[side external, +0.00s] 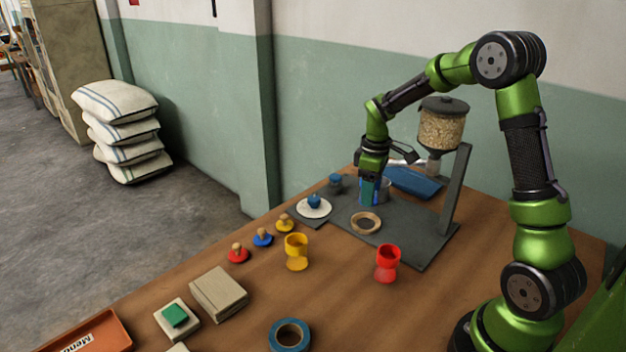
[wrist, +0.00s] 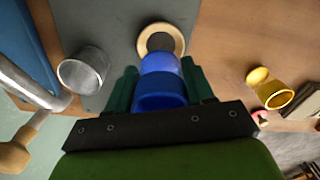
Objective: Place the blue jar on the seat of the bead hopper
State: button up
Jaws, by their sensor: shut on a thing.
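My gripper (side external: 369,186) is shut on the blue jar (wrist: 160,85), a goblet-shaped piece with two blue sections, seen between the teal fingers in the wrist view. In the side view the fingers and arm hide most of the jar, and I cannot tell whether it touches the base. The bead hopper (side external: 441,131) is a clear, bead-filled container with a dark lid on a grey post. Its dark grey base plate (side external: 413,231) carries a pale wooden ring (side external: 366,223), which also shows just beyond the jar in the wrist view (wrist: 147,38). I cannot tell which part is the seat.
A grey metal cup (wrist: 83,73) stands left of the jar in the wrist view, near the hopper's lever. A yellow goblet (side external: 296,252) and red goblet (side external: 387,264) stand in front of the plate. A white saucer (side external: 326,211) holds a blue piece. A blue tray (side external: 414,182) lies behind.

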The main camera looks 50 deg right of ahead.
aim_at(367, 224)
notch_tip(367, 224, down, 7)
jog(key=shift+r, duration=0.1)
dwell(0.5)
jog(key=o, duration=1.1)
notch_tip(367, 224, up, 12)
jog(key=shift+a+r, duration=0.1)
jog(key=s+a+r+m+t, duration=0.2)
jog(key=s+a+r, duration=0.1)
jog(key=s+a, duration=0.2)
jog(key=s+a+r+m+t+y, duration=0.1)
jog(key=s+a+r+m+t, duration=0.1)
jog(key=s+a, duration=0.3)
jog(key=s+a+r+m+t+y, duration=0.1)
jog(key=s+a+r+m+t, duration=0.2)
jog(key=a, duration=0.5)
jog(key=shift+s+a+r+m, duration=0.2)
jog(key=shift+s+r, duration=0.25)
jog(key=shift+s, duration=0.25)
jog(key=shift+s+a+r+m, duration=0.1)
jog(key=shift+s+a+r, duration=0.05)
jog(key=shift+s+r, duration=0.4)
